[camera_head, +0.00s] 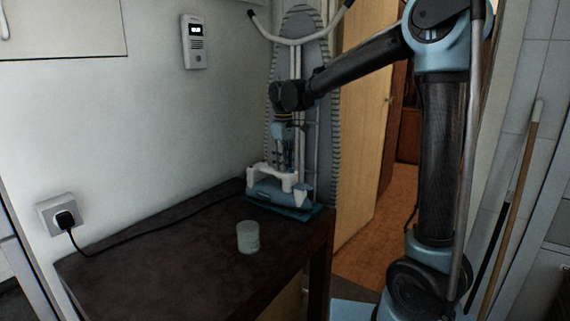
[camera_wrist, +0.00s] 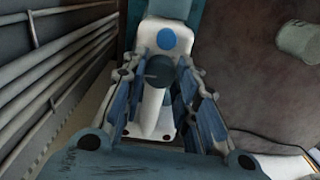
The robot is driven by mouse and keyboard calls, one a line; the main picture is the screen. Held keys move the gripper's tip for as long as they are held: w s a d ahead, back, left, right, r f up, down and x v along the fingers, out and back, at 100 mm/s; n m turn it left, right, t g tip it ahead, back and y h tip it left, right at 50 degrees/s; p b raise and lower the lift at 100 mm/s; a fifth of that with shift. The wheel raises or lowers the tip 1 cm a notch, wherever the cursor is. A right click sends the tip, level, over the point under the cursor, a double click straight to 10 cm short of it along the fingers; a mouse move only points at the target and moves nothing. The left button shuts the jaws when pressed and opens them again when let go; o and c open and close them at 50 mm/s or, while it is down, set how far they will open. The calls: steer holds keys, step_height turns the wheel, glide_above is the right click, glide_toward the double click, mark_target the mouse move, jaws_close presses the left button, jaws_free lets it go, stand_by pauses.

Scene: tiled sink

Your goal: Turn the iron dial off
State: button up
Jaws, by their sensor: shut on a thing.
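The iron (camera_head: 283,194) is white and blue and sits at the far end of the dark table, on a teal base. In the wrist view the iron (camera_wrist: 166,22) shows its white body with a round blue spot. Its round dark dial (camera_wrist: 160,70) lies between the fingers. My gripper (camera_wrist: 161,78) comes down over the iron from above and is shut on the dial. My gripper (camera_head: 286,168) also shows in the head view, right over the iron; the dial is not clear there.
A pale cup (camera_head: 248,237) stands on the table (camera_head: 170,262) in front of the iron. A black cord (camera_head: 150,226) runs along the wall from the plugged socket (camera_head: 62,214). An ironing board (camera_head: 316,65) stands behind the iron. The table's left part is clear.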

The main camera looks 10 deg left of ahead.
steer(key=shift+n, duration=1)
steer(key=o, duration=1.1)
steer(key=shift+c, duration=0.2)
steer(key=shift+r, duration=0.1)
step_height(320, 180, up, 12)
